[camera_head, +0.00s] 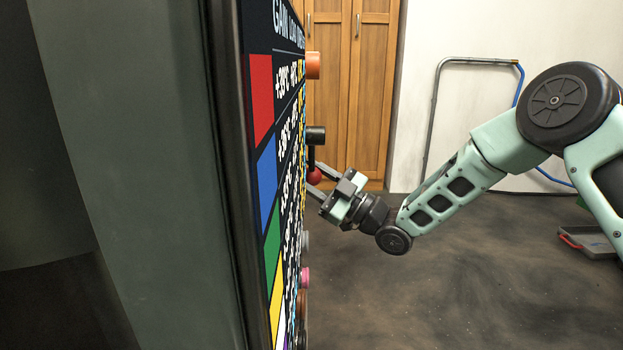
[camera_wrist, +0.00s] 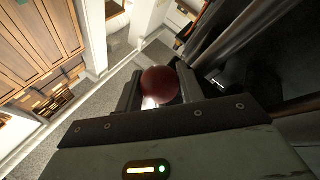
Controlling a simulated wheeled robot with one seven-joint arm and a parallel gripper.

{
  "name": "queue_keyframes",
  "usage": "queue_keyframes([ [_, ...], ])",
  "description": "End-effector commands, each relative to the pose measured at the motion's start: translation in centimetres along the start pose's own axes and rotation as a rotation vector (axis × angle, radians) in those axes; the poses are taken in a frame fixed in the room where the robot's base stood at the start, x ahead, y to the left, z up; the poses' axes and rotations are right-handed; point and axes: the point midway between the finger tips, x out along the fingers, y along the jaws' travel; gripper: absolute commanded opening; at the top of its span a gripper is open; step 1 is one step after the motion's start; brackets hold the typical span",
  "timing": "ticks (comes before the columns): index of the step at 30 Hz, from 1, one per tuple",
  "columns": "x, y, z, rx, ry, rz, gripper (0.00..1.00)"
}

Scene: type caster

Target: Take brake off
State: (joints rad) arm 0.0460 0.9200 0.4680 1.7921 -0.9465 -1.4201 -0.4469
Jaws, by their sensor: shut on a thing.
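A red ball knob (camera_head: 315,177) shows at the edge of a dark panel, just below a black cylindrical part (camera_head: 316,135) that sticks out from the panel. My gripper (camera_head: 316,178) reaches in from the right and is shut on the red knob. In the wrist view the red knob (camera_wrist: 160,84) sits between my two fingers (camera_wrist: 158,90). The panel's face (camera_head: 262,180) is seen nearly edge-on, with colored squares and white text, so most of its front is foreshortened. I cannot make out how the knob's lever is mounted.
An orange knob (camera_head: 313,65) sticks out higher on the panel, and a pink one (camera_head: 305,278) lower down. Behind stand a wooden cabinet (camera_head: 348,90) and a grey tubular frame (camera_head: 434,115). A grey tray (camera_head: 588,240) lies at the right. The floor (camera_head: 430,300) below my arm is clear.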

Motion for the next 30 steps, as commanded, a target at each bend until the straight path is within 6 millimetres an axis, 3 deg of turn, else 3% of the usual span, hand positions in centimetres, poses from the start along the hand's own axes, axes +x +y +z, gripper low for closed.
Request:
queue_keyframes([
  [4, 0.0, 0.3, 0.1, -0.005, -0.002, 0.005, 0.0],
  [5, 0.0, 0.3, 0.1, -0.005, -0.002, 0.005, 0.45],
  [17, -0.6, 0.2, 0.0, -0.002, -0.004, 0.003, 0.45],
  [23, -4.0, 0.4, -0.1, 0.001, -0.007, 0.004, 0.45],
  [30, -9.8, 0.4, -0.1, 0.0, -0.007, 0.006, 0.45],
])
